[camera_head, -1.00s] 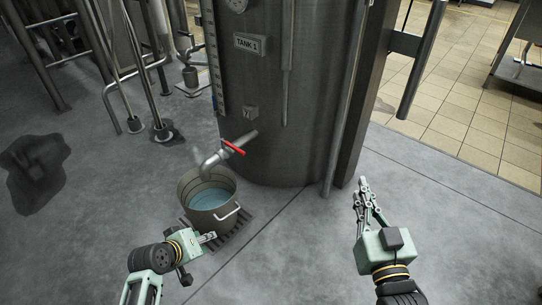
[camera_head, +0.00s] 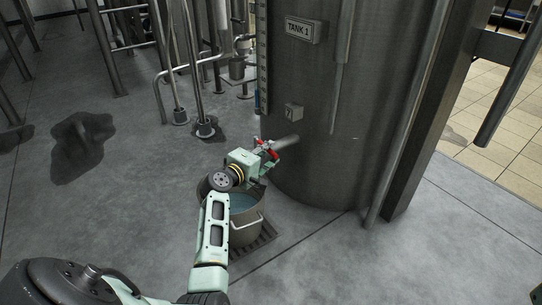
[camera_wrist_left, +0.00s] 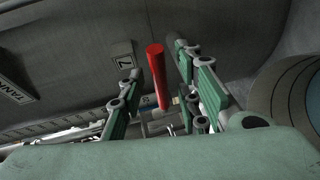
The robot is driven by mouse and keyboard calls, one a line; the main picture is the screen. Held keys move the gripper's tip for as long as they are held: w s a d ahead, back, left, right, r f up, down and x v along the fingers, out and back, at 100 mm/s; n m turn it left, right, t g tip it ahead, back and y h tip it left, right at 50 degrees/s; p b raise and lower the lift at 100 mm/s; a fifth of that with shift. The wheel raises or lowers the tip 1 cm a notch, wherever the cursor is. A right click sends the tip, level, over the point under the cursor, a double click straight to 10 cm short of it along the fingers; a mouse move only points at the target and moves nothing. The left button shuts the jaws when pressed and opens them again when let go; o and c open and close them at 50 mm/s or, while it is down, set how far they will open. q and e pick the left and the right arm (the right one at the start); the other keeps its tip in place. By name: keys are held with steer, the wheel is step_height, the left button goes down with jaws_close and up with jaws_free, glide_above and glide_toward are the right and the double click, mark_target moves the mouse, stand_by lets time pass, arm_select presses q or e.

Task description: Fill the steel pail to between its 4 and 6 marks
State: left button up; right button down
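The steel pail (camera_head: 246,230) stands upright under the tank's spout, with bluish water (camera_head: 241,203) inside. Its marks cannot be read, and my left arm covers part of its rim. The red valve handle (camera_head: 270,150) is on the outlet of TANK 1 (camera_head: 330,110). My left gripper (camera_head: 262,152) is at this handle, above the pail. In the left wrist view the red handle (camera_wrist_left: 156,75) stands between the two open fingers (camera_wrist_left: 158,62), with gaps on both sides. The spout is mostly hidden behind the gripper, and I cannot tell whether water flows. My right gripper is out of view.
The pail stands on a dark floor grate (camera_head: 266,234). A dark wet patch (camera_head: 80,145) lies on the floor at left. Pipes and steel legs (camera_head: 205,128) stand behind. Floor at front right is clear.

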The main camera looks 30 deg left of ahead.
arm_select(q)
steer(key=shift+w+f, duration=0.1)
steer(key=shift+w, duration=0.75)
jaws_close()
